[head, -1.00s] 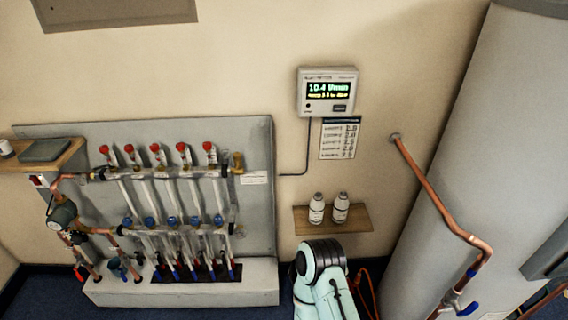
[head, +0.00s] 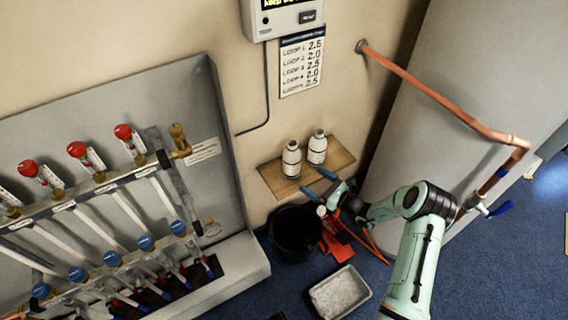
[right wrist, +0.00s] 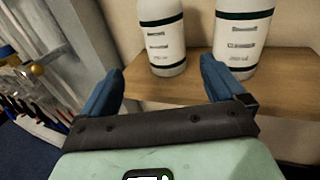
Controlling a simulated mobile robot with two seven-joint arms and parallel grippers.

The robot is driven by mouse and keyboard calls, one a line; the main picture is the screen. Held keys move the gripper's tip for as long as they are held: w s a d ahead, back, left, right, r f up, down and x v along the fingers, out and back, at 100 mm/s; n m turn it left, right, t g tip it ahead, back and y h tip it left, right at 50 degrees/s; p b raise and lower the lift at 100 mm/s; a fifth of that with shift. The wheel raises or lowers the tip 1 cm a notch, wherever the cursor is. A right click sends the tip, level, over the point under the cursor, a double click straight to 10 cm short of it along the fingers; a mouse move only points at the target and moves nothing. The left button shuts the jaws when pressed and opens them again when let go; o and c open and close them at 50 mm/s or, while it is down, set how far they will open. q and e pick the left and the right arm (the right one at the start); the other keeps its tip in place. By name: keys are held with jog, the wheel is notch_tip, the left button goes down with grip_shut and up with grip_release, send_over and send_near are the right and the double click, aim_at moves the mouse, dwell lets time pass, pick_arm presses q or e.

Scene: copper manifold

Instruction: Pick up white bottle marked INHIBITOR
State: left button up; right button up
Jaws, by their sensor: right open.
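Two white bottles with dark bands stand upright side by side on a small wooden wall shelf (head: 270,178). The left bottle (head: 291,160) and the right bottle (head: 317,148) also show in the right wrist view, the left one (right wrist: 163,38) nearly in line with the gap between my fingers and the right one (right wrist: 243,40) further right. Their label print is too small to read, so I cannot tell which says INHIBITOR. My right gripper (head: 318,183) is open and empty, just in front of the shelf, apart from both bottles. My left gripper is out of view.
The manifold board (head: 215,110) with red and blue valves stands at left. A black bucket (head: 293,234) and a grey tray (head: 340,292) are on the floor below the shelf. A copper pipe (head: 430,95) and large grey cylinder (head: 450,60) are at right.

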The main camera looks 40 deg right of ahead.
aim_at(299, 167)
jog(key=x, duration=0.2)
jog(key=b+x, duration=0.1)
jog(key=x, duration=0.2)
jog(key=d+x, duration=0.1)
jog(key=x, duration=0.1)
jog(key=shift+w+a+r, duration=0.1)
jog(key=shift+w+r, duration=0.2)
jog(key=shift+w, duration=0.15)
jog(key=b+x, duration=0.1)
jog(key=x, duration=0.4)
jog(key=shift+w+a+r+b, duration=0.1)
jog(key=shift+w+r+b, duration=0.05)
jog(key=shift+b, duration=0.15)
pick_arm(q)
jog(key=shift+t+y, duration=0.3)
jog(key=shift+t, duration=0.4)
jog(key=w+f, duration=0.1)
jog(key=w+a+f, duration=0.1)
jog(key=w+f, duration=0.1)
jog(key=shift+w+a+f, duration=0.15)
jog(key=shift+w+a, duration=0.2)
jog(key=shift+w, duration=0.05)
pick_arm(e)
jog(key=c, duration=1.1)
jog(key=shift+r, duration=0.2)
jog(key=shift+c, duration=0.2)
